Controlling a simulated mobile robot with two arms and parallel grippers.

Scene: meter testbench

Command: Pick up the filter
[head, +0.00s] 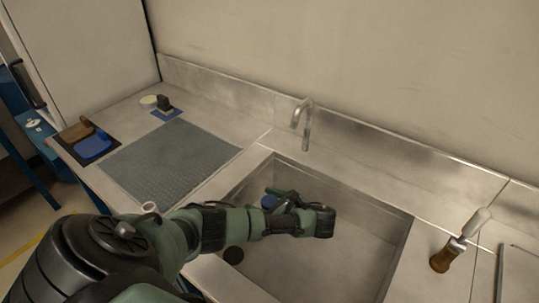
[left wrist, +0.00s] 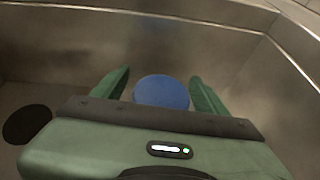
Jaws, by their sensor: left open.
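A round blue piece, which looks like the filter (head: 269,201), is in the steel sink, partly hidden by my left gripper in the head view. It also shows as a blue disc in the left wrist view (left wrist: 162,92), between the two green fingers. My left gripper (head: 276,194) is down inside the sink with its fingers apart, one on each side of the disc; it shows in the left wrist view too (left wrist: 158,82). A gap shows between each finger and the disc. The lower side of the disc is hidden by the gripper body. My right gripper is not in view.
The sink (head: 340,258) has steep walls around my left gripper, with a dark round drain (head: 233,255) beside my arm. A faucet (head: 304,122) stands behind it. A grey mat (head: 170,160) lies on the left counter.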

